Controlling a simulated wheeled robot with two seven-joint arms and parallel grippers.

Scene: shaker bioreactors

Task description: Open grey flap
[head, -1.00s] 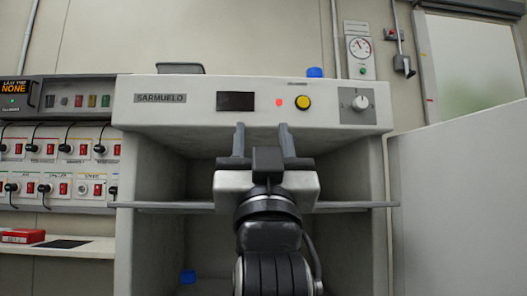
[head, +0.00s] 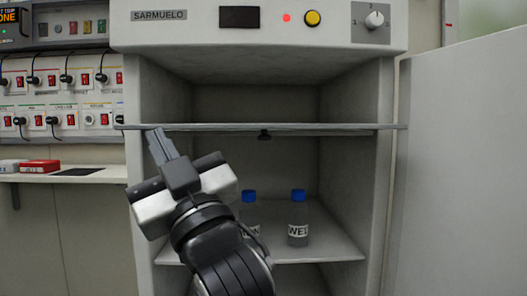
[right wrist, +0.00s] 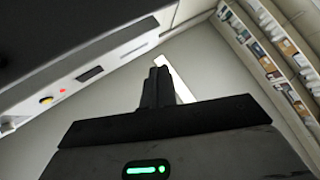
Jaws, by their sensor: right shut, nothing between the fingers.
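The grey flap (head: 330,128) is a thin panel seen nearly edge-on in the head view. It lies about level across the front of the SARMUELO cabinet (head: 385,200) and reaches slightly past both side walls. A small dark knob (head: 264,135) sits at its lower middle. The openings above and below the flap are visible. My right gripper (head: 155,132) is shut and empty, with its fingertips by the flap's left part; I cannot tell whether they touch. The right wrist view shows its closed fingers (right wrist: 158,82), nothing between them. My left gripper is not in view.
Two blue-capped bottles (head: 298,220) (head: 249,210) stand on the lower shelf (head: 320,246). A large pale panel (head: 460,170) stands to the right. A side bench (head: 100,176) with a red box (head: 40,166) is at the left. The cabinet's controls include a yellow button (head: 312,18).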

